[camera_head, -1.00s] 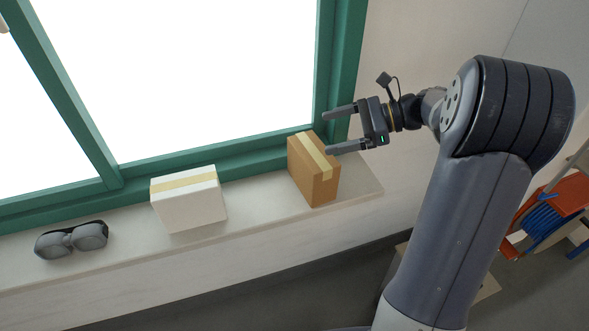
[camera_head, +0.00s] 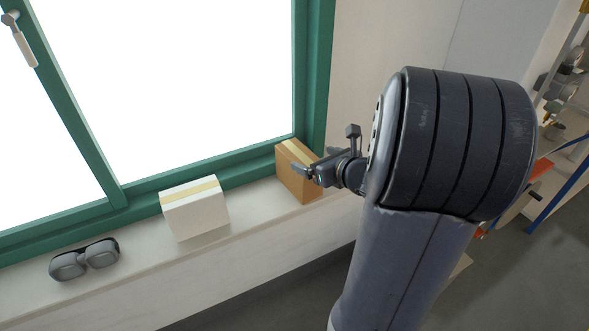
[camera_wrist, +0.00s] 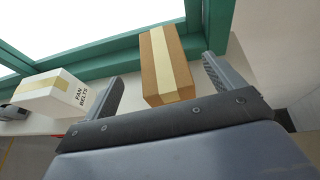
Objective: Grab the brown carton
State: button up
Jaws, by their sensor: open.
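The brown carton (camera_head: 293,172), with a pale tape strip over its top, stands on the right part of the windowsill against the green frame. In the wrist view the carton (camera_wrist: 166,68) lies between and ahead of the two open fingers. My gripper (camera_head: 308,168) is open and empty, at the carton's right side in the head view; it also shows in the wrist view (camera_wrist: 165,88). In the head view the gripper hides part of the carton's right side. Whether a finger touches the carton I cannot tell.
A white carton (camera_head: 195,212) marked "FAN BELTS" stands left of the brown one on the windowsill (camera_head: 140,256). Dark grey goggles (camera_head: 84,260) lie farther left. The green window frame (camera_head: 314,85) rises close behind the cartons. The sill between the cartons is clear.

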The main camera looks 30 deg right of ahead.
aim_at(299, 154)
jog(key=shift+p+x, duration=0.45)
jog(key=shift+x, duration=2.85)
jog(key=shift+f, duration=0.15)
jog(key=shift+c, duration=0.2)
jog(key=c, duration=1.5)
